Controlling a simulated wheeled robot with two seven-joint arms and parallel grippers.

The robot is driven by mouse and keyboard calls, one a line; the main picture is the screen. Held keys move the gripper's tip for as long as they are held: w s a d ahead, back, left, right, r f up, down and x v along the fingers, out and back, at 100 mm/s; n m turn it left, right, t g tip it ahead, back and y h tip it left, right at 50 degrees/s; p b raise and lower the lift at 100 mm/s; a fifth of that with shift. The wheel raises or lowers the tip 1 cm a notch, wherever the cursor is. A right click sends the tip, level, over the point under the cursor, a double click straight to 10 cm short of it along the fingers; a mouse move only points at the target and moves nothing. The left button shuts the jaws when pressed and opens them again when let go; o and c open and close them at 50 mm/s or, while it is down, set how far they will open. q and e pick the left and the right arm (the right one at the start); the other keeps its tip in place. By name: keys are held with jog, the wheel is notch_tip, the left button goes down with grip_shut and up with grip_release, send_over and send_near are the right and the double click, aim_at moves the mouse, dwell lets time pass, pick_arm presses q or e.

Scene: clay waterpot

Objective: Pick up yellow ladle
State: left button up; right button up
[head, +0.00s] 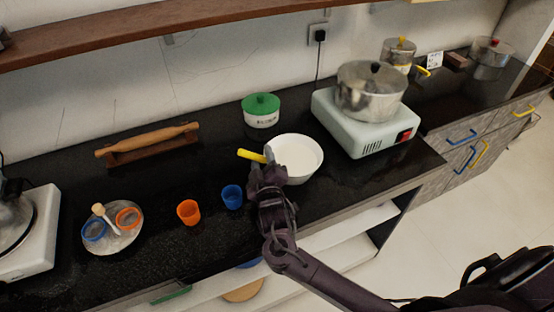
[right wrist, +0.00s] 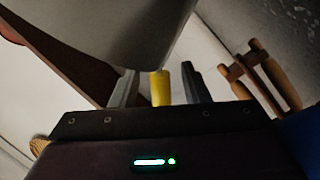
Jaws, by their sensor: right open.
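The yellow ladle (head: 251,156) rests in a white bowl (head: 308,148) on the black counter, with its handle sticking out over the left rim. The ladle's other end is hard to make out in the bowl. My right gripper (head: 264,168) is at the bowl's left side, right by the handle. In the right wrist view the ladle's yellow handle (right wrist: 160,88) shows between the two spread fingers of my right gripper (right wrist: 158,84), with a gap on each side. The bowl (right wrist: 105,25) fills the top of that view. My left gripper is not in view.
An orange cup (head: 189,212) and a blue cup (head: 232,197) stand left of my right gripper. A green-lidded pot (head: 261,111) is behind, a stove with a steel pot (head: 371,92) to the right. A rolling pin (head: 147,139) lies on its stand at the back left.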

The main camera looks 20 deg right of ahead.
jog(key=shift+c, duration=0.3)
grip_shut()
notch_tip(320, 180, up, 20)
dwell(0.5)
jog(key=shift+w, duration=0.1)
